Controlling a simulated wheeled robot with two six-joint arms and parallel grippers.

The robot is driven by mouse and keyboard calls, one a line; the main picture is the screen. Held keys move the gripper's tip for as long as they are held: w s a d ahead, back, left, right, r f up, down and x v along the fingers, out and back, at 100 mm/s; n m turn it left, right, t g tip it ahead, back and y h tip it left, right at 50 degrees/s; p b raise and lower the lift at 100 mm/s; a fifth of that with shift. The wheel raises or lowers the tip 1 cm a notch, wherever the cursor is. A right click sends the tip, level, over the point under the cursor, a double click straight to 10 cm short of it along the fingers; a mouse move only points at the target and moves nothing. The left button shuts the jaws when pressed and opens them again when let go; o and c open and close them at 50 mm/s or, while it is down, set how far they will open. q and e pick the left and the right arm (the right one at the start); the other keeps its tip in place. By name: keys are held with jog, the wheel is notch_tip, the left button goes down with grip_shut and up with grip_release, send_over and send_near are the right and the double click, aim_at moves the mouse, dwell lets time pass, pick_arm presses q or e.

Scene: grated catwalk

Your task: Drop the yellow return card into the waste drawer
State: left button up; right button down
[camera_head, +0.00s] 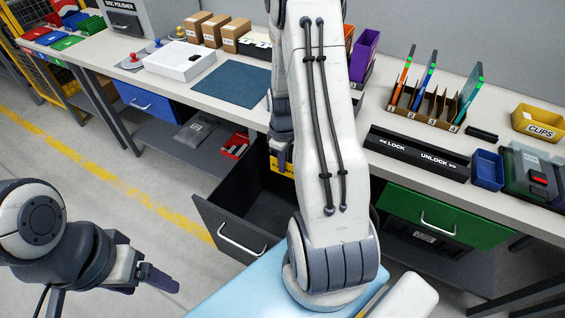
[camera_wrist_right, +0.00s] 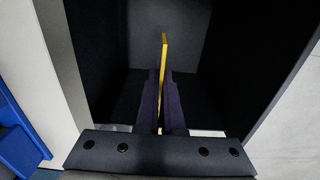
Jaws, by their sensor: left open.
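The yellow return card (camera_wrist_right: 164,62) shows nearly edge-on in the right wrist view, standing up between the two dark fingers of my right gripper (camera_wrist_right: 163,100). That gripper is shut on it, with the dark inside of the waste drawer beyond. In the head view the waste drawer (camera_head: 222,232) is pulled open, with a dark front and pale handle. My right gripper (camera_head: 281,150) points down at its rear part, partly hidden by my arm. A yellow patch shows just below it, too covered to identify surely. My left gripper (camera_head: 158,280) is open, low at the left, away from the drawer.
A blue drawer (camera_head: 148,100) and a green drawer (camera_head: 440,217) are closed under the bench. The bench holds a blue mat (camera_head: 232,86), cardboard boxes (camera_head: 215,30), a card rack (camera_head: 428,105) and a yellow clips bin (camera_head: 538,122). Open floor lies at left.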

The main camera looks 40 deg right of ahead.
jog(key=shift+f, duration=0.2)
jog(key=c, duration=1)
grip_release()
jog(key=shift+r, duration=0.1)
notch_tip(320, 180, up, 10)
jog(key=shift+r, duration=0.15)
